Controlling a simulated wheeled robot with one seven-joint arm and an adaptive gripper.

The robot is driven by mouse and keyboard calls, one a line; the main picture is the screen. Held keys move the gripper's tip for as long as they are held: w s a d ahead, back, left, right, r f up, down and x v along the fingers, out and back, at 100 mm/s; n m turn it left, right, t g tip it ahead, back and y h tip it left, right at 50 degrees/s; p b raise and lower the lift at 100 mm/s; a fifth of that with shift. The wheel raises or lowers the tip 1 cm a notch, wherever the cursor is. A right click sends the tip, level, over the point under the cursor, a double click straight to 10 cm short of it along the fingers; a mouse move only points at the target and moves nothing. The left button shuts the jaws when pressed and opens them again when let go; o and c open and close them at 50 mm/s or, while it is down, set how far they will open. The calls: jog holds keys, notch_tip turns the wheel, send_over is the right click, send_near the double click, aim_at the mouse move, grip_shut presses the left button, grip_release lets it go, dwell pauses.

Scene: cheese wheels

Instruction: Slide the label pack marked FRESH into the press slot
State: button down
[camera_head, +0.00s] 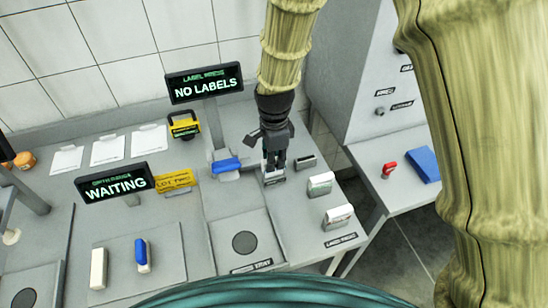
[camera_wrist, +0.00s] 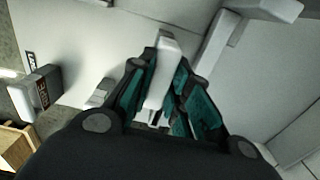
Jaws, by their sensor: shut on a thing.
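My gripper (camera_head: 274,162) is above the counter, right of the label press, pointing down. It is shut on a pale label pack (camera_head: 273,180), low over or touching the counter; I cannot tell which. In the wrist view a pale narrow piece (camera_wrist: 160,78) sits between the teal-padded fingers (camera_wrist: 158,100); its marking is not readable. The label press has a blue-topped part (camera_head: 227,164) under a screen reading NO LABELS (camera_head: 203,83). The slot itself cannot be made out.
A box with dark lettering (camera_wrist: 38,92) is left in the wrist view. A WAITING screen (camera_head: 117,184) and yellow sign (camera_head: 174,180) stand left.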

jog(key=shift+f+b, duration=0.55)
jog(key=shift+f, duration=0.9)
jog(key=c, duration=1.3)
grip_release()
jog(key=shift+r, duration=0.1)
jog(key=shift+r+p, duration=1.2)
jog(key=shift+r, duration=1.6)
jog(key=shift+a+f+b, duration=0.1)
jog(key=shift+f+b, duration=0.2)
jog(key=shift+b, duration=0.6)
